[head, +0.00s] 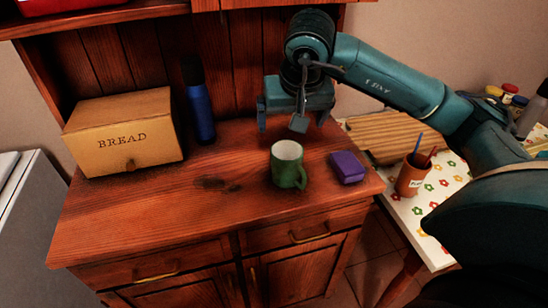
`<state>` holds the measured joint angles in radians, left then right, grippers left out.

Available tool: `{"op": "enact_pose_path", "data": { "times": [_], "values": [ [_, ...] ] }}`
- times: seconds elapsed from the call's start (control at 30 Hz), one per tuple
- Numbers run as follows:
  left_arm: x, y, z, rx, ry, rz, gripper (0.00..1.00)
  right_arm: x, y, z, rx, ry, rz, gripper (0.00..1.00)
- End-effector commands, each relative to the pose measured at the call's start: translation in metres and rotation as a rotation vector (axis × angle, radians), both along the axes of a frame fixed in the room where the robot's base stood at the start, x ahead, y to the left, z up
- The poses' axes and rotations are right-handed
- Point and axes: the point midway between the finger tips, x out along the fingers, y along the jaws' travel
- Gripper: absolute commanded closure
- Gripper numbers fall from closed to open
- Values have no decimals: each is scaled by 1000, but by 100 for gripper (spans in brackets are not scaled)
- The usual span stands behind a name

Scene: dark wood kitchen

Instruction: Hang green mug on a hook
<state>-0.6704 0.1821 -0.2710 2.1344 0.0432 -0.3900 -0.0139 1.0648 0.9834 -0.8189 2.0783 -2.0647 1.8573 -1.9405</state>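The green mug (288,168) stands upright on the wooden cabinet top, with a pale inside and its handle toward the front right. My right gripper (293,123) hangs above and behind the mug, in front of the cabinet's back panel. Its fingers are spread wide and it looks empty, apart from the mug. My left gripper is not in view. I cannot make out any hook in this view.
On the cabinet top (225,205) are a bread box (124,135), a blue bottle (200,113) and a purple block (347,167) right of the mug. A flowered table (440,205) at right holds a pencil cup (410,180). The cabinet's front left is clear.

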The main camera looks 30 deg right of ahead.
Motion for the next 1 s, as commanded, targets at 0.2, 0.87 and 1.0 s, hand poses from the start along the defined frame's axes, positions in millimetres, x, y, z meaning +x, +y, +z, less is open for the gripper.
{"op": "enact_pose_path", "data": {
  "times": [0.2, 0.87, 1.0],
  "values": [
    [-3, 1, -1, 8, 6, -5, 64, 12, -6, -35, -6, 7, -2, 5],
    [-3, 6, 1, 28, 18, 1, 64, 32, -14, -113, -2, 4, -1, 5],
    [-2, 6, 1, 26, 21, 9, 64, 35, -15, -123, -1, 3, 0, 5]
  ]
}}
